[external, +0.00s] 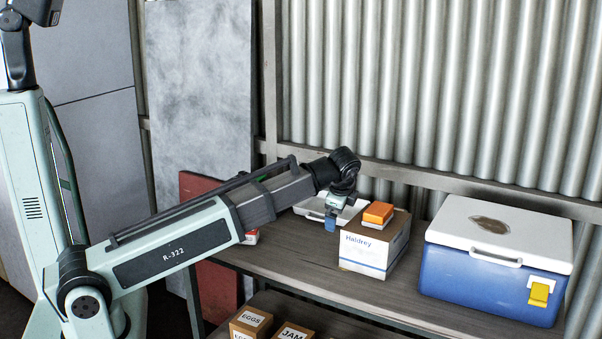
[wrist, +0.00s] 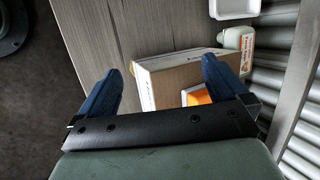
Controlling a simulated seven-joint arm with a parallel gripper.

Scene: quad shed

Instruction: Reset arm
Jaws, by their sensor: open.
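My gripper (external: 331,222) is over the shelf, just left of a cardboard box (external: 368,262) marked "Haldrey". In the wrist view my gripper (wrist: 165,75) shows two blue fingers spread wide apart, with nothing held between them. The cardboard box (wrist: 172,75) lies beyond and partly between the fingers in that view. An orange-topped item (external: 378,212) sits on the box; it also shows in part behind the gripper's bar in the wrist view (wrist: 196,97).
A blue cooler (external: 485,282) with a white lid stands right of the box. A white tray (external: 318,209) lies behind my gripper. A small red and white item (external: 251,237) is by my arm. Boxes marked "EGGS" (external: 249,322) and "JAM" (external: 293,333) stand below. Corrugated wall (external: 440,90) closes the back.

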